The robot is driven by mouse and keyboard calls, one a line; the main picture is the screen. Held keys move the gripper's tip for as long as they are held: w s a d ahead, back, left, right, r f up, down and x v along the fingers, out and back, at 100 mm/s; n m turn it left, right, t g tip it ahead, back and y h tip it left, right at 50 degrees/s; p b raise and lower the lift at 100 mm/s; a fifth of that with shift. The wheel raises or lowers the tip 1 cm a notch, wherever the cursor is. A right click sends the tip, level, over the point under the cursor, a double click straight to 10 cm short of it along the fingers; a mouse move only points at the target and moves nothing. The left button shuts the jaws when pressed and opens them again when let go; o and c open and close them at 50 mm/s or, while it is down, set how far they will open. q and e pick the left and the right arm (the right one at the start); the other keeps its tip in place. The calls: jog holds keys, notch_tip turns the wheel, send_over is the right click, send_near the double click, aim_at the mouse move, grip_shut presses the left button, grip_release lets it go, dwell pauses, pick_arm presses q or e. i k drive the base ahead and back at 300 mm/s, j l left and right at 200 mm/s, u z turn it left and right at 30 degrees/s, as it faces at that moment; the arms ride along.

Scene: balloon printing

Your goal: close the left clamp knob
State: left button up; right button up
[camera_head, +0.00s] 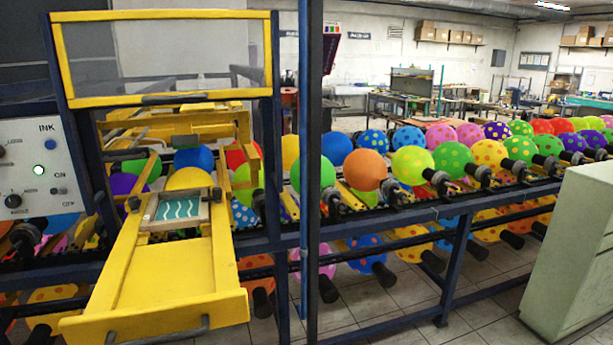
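A printing screen with a pale wave pattern (180,209) lies in a small frame on the yellow printing press (165,275). A small dark knob (134,203) sits at the left side of this frame, and it looks like the left clamp knob. A similar dark knob (217,193) sits at the right side. Both are small in this view, and I cannot tell whether either clamp is open or closed. Neither of my grippers is in view.
A raised yellow-framed clear guard (165,58) stands above the press. A dark post (310,150) rises just right of it. Balloons line the conveyor, and a pale green cabinet (570,260) stands at the right.

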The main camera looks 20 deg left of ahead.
aim_at(134, 202)
jog(key=u, duration=1.5)
jog(key=i+l+z, duration=0.95)
jog(key=z, duration=0.15)
jog(key=i+l+u, duration=0.15)
jog(key=u, duration=0.15)
jog(key=i, duration=0.1)
